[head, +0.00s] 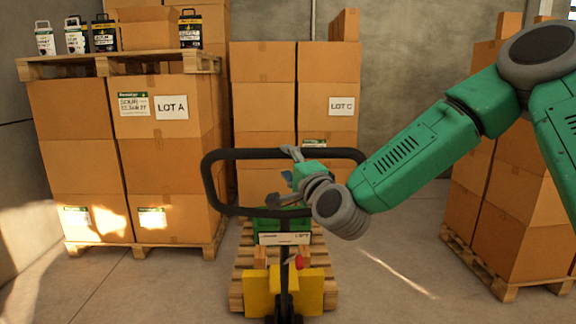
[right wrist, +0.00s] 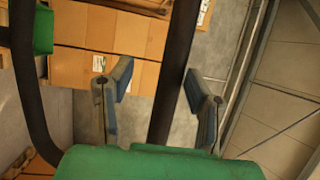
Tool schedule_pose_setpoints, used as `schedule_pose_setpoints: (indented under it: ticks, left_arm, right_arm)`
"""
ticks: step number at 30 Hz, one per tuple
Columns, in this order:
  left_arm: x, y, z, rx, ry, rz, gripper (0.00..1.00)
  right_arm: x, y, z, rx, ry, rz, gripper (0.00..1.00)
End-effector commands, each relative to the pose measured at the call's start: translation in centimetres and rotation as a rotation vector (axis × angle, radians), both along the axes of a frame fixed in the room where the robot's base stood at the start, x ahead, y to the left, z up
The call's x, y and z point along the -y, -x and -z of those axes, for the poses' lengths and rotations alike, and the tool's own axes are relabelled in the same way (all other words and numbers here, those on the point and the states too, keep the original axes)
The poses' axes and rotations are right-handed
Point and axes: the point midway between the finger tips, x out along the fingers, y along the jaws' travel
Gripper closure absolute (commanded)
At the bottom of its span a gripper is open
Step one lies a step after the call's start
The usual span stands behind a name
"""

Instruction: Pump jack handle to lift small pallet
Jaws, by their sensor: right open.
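The jack handle (head: 222,155) is a black rounded loop on an upright shaft, above the yellow jack base (head: 257,293). The small wooden pallet (head: 247,262) lies low behind the base, partly hidden by it. My right gripper (head: 281,178) is open at the loop, its fingers spread near the loop's middle. In the right wrist view, a black handle bar (right wrist: 175,70) runs between the two open fingers of the right gripper (right wrist: 157,78). I cannot tell whether a finger touches it. My left gripper is out of view.
LOT C boxes (head: 265,100) stand behind the handle. More boxes (head: 510,195) stand at the right. Concrete floor (head: 400,265) is clear at front right.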

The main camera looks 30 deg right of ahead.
Motion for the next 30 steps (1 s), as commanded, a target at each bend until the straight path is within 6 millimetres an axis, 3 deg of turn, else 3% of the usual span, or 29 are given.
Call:
schedule_pose_setpoints:
  ticks: [11,22,30]
  left_arm:
    - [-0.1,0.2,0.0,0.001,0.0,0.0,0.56]
    - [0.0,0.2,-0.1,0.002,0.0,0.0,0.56]
    - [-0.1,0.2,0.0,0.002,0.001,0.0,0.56]
  right_arm:
    - [-0.3,0.5,0.0,0.0,0.0,-0.004,0.56]
    - [-1.1,6.0,0.8,-0.002,0.0,-0.004,0.56]
    - [-1.4,7.3,1.0,-0.001,0.001,-0.003,0.56]
